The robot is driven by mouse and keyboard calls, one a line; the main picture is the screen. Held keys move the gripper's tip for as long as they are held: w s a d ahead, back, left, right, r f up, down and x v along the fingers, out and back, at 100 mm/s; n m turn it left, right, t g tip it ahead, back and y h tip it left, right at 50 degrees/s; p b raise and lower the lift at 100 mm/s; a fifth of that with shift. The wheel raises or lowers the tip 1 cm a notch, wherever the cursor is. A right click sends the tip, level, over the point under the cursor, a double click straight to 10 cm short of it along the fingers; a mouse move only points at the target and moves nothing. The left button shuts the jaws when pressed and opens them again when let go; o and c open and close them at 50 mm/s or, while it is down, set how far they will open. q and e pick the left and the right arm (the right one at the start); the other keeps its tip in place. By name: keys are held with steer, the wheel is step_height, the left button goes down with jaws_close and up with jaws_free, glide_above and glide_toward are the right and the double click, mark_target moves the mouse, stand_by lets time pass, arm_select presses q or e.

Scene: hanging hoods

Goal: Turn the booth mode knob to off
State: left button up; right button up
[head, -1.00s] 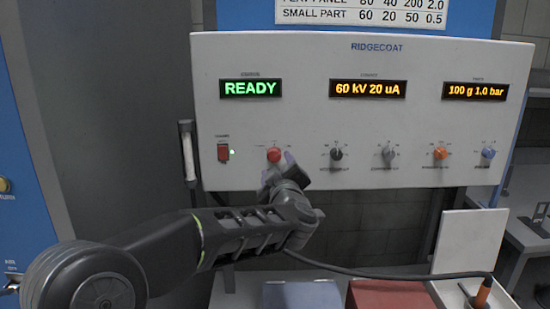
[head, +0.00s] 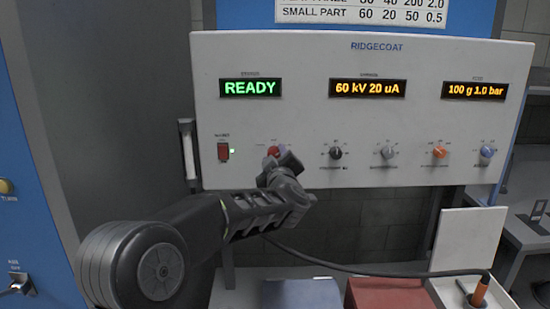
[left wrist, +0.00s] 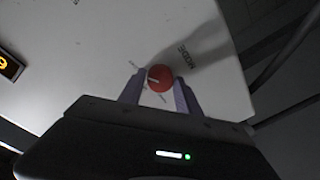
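The red mode knob (head: 273,151) is on the white RIDGECOAT panel, right of the red rocker switch, partly hidden by my left gripper (head: 281,163). In the left wrist view the round red knob (left wrist: 160,78) shows beside printed "MODE" lettering, its white pointer line aimed to the left of the picture. My left gripper's two pale fingers stand apart, one on each side of the knob, with small gaps visible. I cannot tell how deep the fingertips reach along the knob. My right gripper is not in view.
Black (head: 336,153), grey (head: 388,153), orange (head: 439,153) and blue (head: 487,152) knobs sit in a row to the right. The red rocker switch (head: 223,151) is close on the left. The display (head: 250,88) reads READY. A cable (head: 370,271) runs below the panel.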

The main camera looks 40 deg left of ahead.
arm_select(q)
jaws_close()
steer(key=shift+f+n, duration=0.1)
steer(key=shift+n, duration=0.2)
steer(key=shift+n+h+b, duration=0.5)
steer(key=shift+n+b, duration=2.8)
steer(key=shift+n, duration=2.1)
